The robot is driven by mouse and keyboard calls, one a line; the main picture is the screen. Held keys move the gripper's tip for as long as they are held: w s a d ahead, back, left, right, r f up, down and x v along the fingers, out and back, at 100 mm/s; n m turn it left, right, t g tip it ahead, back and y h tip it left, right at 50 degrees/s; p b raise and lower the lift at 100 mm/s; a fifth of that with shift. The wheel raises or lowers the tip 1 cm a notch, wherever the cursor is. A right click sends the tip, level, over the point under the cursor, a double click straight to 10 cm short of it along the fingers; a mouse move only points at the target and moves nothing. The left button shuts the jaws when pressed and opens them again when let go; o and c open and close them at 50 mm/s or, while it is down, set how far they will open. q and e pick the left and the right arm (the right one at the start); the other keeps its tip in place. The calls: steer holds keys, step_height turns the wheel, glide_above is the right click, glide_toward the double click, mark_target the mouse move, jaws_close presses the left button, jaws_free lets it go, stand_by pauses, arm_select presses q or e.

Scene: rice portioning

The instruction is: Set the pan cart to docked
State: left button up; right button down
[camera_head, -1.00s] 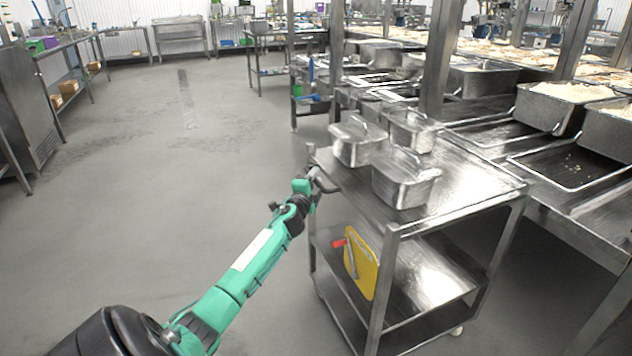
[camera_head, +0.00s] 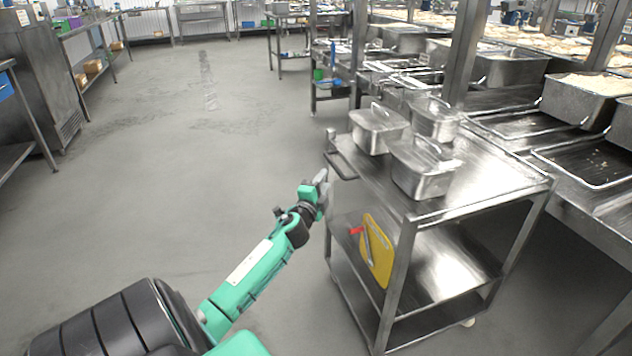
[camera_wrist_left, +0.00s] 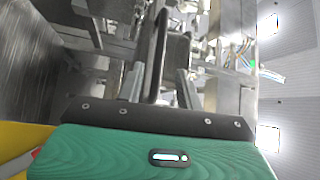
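The pan cart (camera_head: 485,202) is a steel two-shelf trolley standing beside the steel line at right. Several lidded steel pans (camera_head: 421,166) sit on its top shelf. My right gripper is not in view.
A yellow board (camera_head: 376,250) with a red-handled tool hangs on the cart's left side. The steel line (camera_head: 585,195) with trays and rice pans runs along the right. Open grey floor (camera_head: 170,180) lies left; benches stand at far left.

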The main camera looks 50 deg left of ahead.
arm_select(q)
steer(key=shift+v, duration=2.5)
